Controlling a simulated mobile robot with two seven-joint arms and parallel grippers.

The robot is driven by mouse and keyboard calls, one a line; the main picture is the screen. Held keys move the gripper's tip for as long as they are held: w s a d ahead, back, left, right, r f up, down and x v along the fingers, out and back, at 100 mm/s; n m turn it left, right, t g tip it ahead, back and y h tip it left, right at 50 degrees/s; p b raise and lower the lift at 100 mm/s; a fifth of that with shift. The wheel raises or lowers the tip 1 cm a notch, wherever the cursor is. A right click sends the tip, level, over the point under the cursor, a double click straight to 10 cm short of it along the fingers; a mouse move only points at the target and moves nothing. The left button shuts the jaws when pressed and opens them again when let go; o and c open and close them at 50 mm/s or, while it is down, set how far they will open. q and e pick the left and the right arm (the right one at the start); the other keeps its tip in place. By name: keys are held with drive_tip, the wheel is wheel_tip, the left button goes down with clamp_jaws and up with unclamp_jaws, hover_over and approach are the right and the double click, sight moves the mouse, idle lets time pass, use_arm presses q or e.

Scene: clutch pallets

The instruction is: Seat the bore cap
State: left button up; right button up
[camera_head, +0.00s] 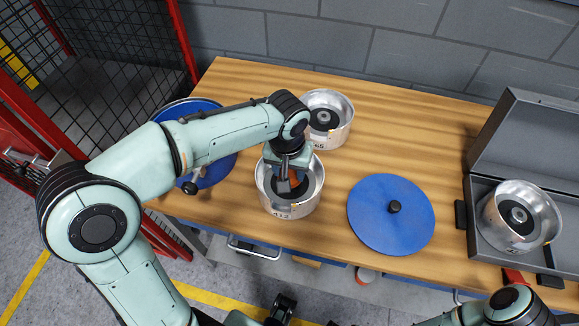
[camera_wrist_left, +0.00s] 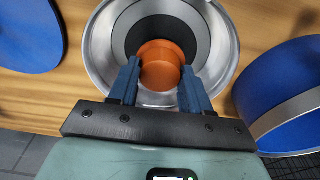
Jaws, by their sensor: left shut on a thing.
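The bore cap (camera_wrist_left: 160,62) is a small orange cup-like piece, and my left gripper (camera_wrist_left: 157,92) is shut on it with its two blue fingers. The cap is over the dark central hub of a silver drum (camera_wrist_left: 100,52), inside the drum's rim. I cannot tell whether it touches the hub. In the head view my left gripper (camera_head: 290,183) points down into this drum (camera_head: 272,204), and the wrist hides most of the cap. A dark jaw-like part shows at the bottom edge of the head view; I cannot tell if it is my right gripper.
A second drum (camera_head: 328,105) stands just behind. A blue disc (camera_head: 378,225) with a black knob lies to the right. Another drum (camera_head: 490,222) sits in an open grey case (camera_head: 540,140). A blue round thing (camera_head: 215,165) is at the left, partly behind my arm. The wooden table's back middle is clear.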

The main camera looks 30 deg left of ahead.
use_arm(q)
drive_tip(key=shift+f, duration=0.35)
use_arm(e)
drive_tip(key=shift+s+f, duration=0.1)
drive_tip(key=shift+f, duration=0.15)
use_arm(q)
drive_tip(key=o, duration=1.5)
drive_tip(key=shift+r, duration=0.1)
use_arm(e)
drive_tip(key=shift+r, duration=0.1)
use_arm(q)
drive_tip(key=shift+r+p, duration=2.35)
drive_tip(key=shift+r, duration=1.15)
use_arm(e)
drive_tip(key=r, duration=0.1)
drive_tip(key=w+r, duration=0.1)
drive_tip(key=r, duration=0.1)
drive_tip(key=w+r, duration=0.1)
drive_tip(key=r, duration=0.1)
drive_tip(key=shift+w+r, duration=0.2)
use_arm(q)
drive_tip(key=shift+f, duration=0.1)
